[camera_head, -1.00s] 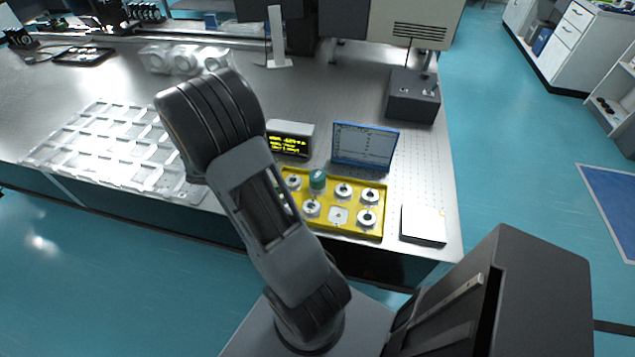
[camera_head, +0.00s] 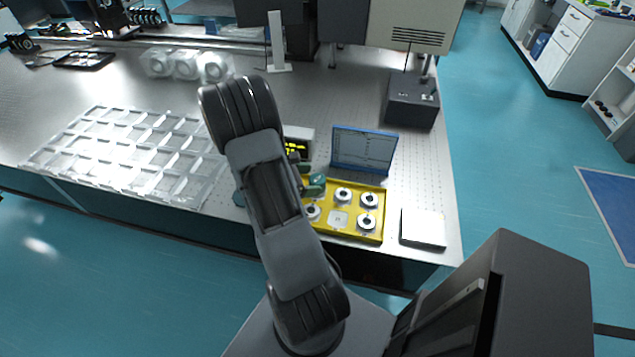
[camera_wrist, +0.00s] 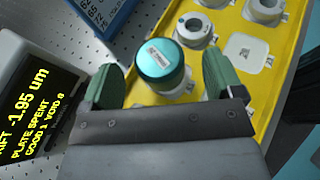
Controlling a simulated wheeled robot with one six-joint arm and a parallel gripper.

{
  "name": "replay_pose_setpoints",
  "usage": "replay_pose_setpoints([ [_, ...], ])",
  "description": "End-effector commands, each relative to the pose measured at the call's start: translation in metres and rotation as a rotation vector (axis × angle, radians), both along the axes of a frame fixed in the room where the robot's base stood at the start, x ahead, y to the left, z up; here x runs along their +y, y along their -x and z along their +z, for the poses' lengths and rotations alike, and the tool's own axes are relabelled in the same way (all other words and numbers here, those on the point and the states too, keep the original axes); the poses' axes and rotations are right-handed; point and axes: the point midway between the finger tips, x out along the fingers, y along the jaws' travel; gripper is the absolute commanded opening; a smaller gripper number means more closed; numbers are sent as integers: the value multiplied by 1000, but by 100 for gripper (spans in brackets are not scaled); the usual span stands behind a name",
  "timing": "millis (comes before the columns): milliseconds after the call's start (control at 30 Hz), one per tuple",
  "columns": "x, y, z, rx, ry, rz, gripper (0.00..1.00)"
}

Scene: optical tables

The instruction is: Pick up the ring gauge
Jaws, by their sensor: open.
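A yellow tray (camera_head: 352,235) holds several silver-white ring-shaped pieces, such as one ring (camera_head: 343,194) that also shows in the wrist view (camera_wrist: 195,29). Which one is the ring gauge I cannot tell for certain. A teal-topped round piece (camera_wrist: 160,60) with a small label stands at the tray's edge. My gripper (camera_wrist: 162,74) is open, with its green fingers on either side of this teal piece and a gap on each side. In the head view my arm and fingers hide the tray's left part and much of the teal piece.
A small display box (camera_wrist: 35,95) with yellow text stands close to the left finger. A blue-framed screen (camera_head: 363,150) stands behind the tray, a white-topped block (camera_head: 423,227) to its right. A clear gridded rack (camera_head: 120,155) lies at left.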

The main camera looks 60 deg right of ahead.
Motion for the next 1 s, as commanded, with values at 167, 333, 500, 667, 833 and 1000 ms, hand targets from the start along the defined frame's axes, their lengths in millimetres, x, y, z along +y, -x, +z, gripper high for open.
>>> replay_pose_setpoints([
  [167, -18, 13, -10, 1, -1, -4, 86],
  [333, -26, 19, -14, 0, 0, -2, 86],
  [500, -27, 20, -15, -1, 1, 0, 86],
  [667, -27, 20, -15, 0, 0, -1, 78],
  [833, -26, 20, -15, 0, 0, -1, 62],
  [1000, -26, 20, -15, 0, 0, -1, 46],
])
